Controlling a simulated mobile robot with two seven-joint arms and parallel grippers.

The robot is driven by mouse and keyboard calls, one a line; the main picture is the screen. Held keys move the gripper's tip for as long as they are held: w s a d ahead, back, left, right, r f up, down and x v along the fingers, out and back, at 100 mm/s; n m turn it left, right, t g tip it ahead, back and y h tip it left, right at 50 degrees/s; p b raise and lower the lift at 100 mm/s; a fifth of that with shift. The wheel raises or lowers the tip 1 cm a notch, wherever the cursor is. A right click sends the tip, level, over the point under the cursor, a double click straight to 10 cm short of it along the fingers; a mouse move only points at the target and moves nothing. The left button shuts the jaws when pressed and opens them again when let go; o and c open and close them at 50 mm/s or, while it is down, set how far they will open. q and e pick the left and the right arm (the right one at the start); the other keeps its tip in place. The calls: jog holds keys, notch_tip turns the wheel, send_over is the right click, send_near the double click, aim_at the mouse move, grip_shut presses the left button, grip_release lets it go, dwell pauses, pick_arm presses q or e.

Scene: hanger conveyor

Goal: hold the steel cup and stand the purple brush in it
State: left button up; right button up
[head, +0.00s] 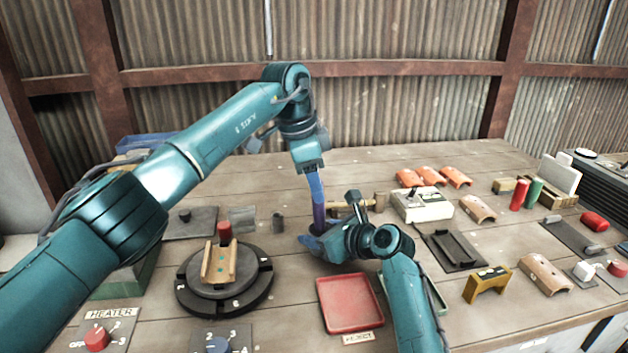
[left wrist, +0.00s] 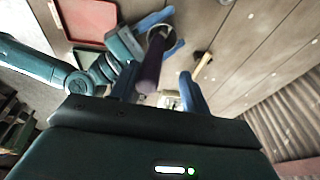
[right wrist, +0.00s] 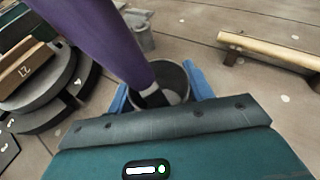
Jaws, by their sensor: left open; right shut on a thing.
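The purple brush (head: 319,212) stands in the steel cup (right wrist: 177,76). In the right wrist view the brush (right wrist: 108,38) leans, its lower end inside the cup's mouth. My right gripper (head: 312,240) is shut on the cup, with a blue finger on either side of it. My left gripper (head: 316,186) is above the cup, open, with its fingers apart on both sides of the brush's upper part (left wrist: 152,72) in the left wrist view. The cup is mostly hidden by my right gripper in the head view.
A red tray (head: 349,304) lies in front of the cup. A round black turntable (head: 225,290) with a wooden cradle is to the left. A pale wooden bar (right wrist: 265,50) lies just behind the cup. A white box (head: 421,205) and several orange tiles are to the right.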

pick_arm(q)
jog(key=v, duration=1.1)
jog(key=shift+r, duration=0.4)
pick_arm(e)
jog(key=o, duration=1.1)
jog(key=shift+s, duration=0.1)
